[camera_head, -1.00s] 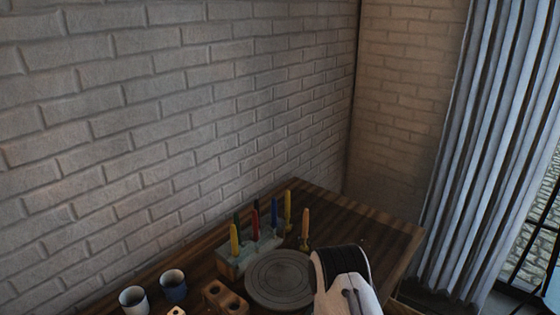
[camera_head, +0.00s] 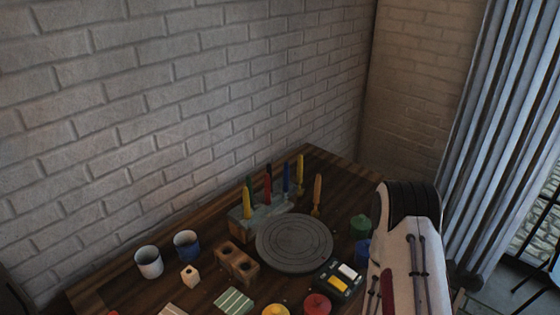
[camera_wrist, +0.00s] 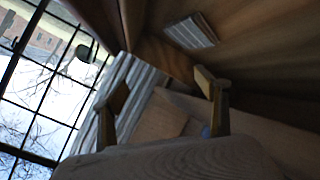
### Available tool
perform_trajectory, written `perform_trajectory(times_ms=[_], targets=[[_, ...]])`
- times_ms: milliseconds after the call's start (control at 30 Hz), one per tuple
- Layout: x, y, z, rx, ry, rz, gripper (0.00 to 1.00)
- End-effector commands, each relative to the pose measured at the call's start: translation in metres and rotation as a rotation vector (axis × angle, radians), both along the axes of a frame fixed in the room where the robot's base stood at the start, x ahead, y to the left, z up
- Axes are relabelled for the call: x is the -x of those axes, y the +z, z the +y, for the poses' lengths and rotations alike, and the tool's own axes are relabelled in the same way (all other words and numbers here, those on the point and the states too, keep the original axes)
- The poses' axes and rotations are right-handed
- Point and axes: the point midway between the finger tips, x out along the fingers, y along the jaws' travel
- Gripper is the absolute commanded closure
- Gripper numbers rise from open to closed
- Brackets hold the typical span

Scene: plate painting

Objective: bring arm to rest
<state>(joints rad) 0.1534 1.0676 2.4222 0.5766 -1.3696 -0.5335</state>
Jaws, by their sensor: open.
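My gripper (camera_wrist: 161,84) is open in the wrist view, with its two fingers apart and nothing between them. It points toward the room, with the window and curtain in front of it. In the head view only my white and black arm shows, at the right of the table; the gripper end is out of that view. The round grey turntable (camera_head: 294,244) lies on the table, left of my arm and apart from it.
On the wooden table (camera_head: 340,165) stand a holder (camera_head: 262,221) with several coloured tools, a white cup (camera_head: 149,262), a blue cup (camera_head: 187,245), a wooden block (camera_head: 237,264) and paint pots (camera_head: 317,304). A brick wall is behind; a curtain (camera_head: 500,150) hangs at right.

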Motion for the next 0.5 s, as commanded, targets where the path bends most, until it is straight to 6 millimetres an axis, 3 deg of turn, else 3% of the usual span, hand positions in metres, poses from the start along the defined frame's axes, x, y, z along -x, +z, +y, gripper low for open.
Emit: perform_trajectory(times_ms=[500], targets=[[-0.035,0.073,0.006,-0.046,0.09,0.024,0.26]])
